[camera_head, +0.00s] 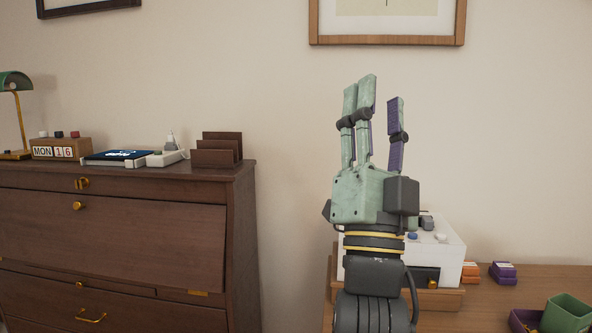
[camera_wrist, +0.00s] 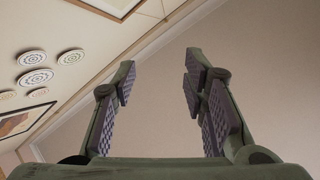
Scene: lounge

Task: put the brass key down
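My gripper (camera_head: 380,93) points straight up in front of the wall, above the wooden table at the right. Its fingers are spread apart. In the wrist view, my gripper (camera_wrist: 160,75) shows a clear gap between its finger pads, with only wall behind. No brass key can be made out between the fingers or anywhere else in either view. My arm hides part of the table and of the white box behind it.
A dark wooden desk (camera_head: 120,240) stands at the left, with a letter rack (camera_head: 217,150) and a calendar block (camera_head: 60,149) on top. The table (camera_head: 480,296) bears a white box (camera_head: 452,255), orange and purple small boxes (camera_head: 503,273) and a green bin (camera_head: 567,314).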

